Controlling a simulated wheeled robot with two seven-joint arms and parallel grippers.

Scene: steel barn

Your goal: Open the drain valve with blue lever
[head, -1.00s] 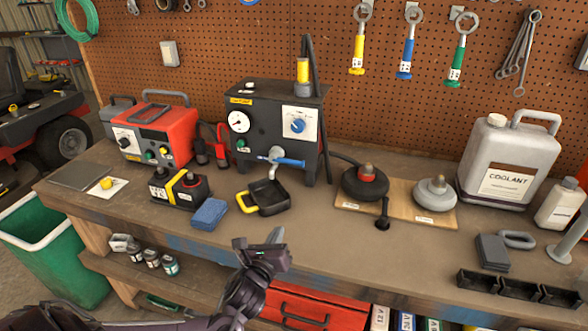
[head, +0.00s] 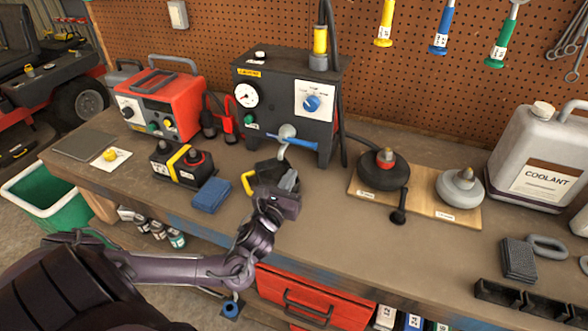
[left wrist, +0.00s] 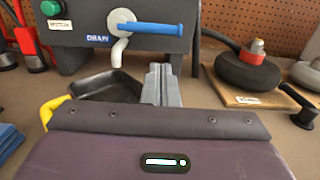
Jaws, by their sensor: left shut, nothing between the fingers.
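The drain valve's blue lever (head: 296,141) lies horizontal on the front of the dark grey machine (head: 285,105). In the left wrist view the blue lever (left wrist: 152,28) points right from a pale round hub (left wrist: 121,22), beside a "DRAIN" label, with a pale spout below. A black tray (left wrist: 100,86) with a yellow handle stands under the spout. My left gripper (head: 292,178) is over the tray, in front of and below the lever, apart from it. Its fingers (left wrist: 161,85) are together and empty, and in the head view it partly hides the tray. My right gripper is out of view.
A wooden board (head: 421,202) with two round pucks and a black knobbed part is to the right. A coolant jug (head: 535,160) stands far right. The bench's front middle is clear.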

